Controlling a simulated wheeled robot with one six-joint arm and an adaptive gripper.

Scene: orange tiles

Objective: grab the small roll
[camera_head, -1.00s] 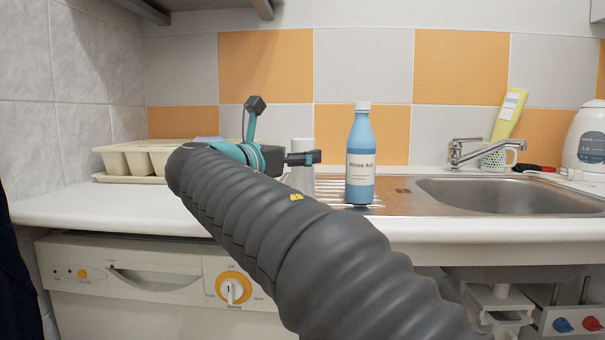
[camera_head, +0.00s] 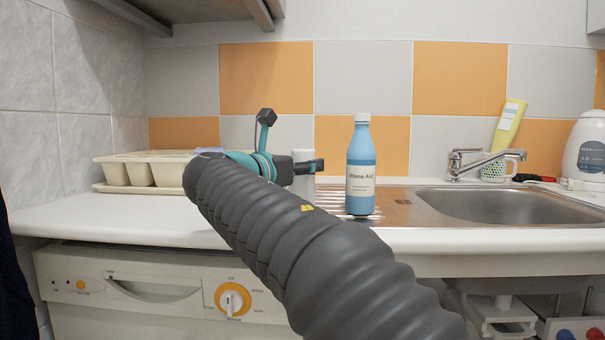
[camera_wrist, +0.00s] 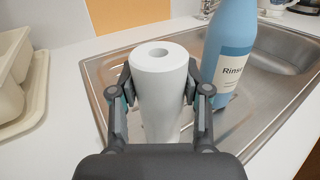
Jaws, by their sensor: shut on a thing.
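The small roll (camera_wrist: 160,88) is a white upright paper roll with a hole in its top. In the wrist view it stands between the two fingers of my gripper (camera_wrist: 160,98), which is shut on it from both sides.
A blue Rinse Aid bottle (camera_head: 361,168) stands close to the right of the roll. A cream cutlery tray (camera_head: 112,173) lies to the left. The sink basin (camera_head: 500,205), tap (camera_head: 470,160) and a patterned mug (camera_head: 494,168) are at the right. A shelf hangs above.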

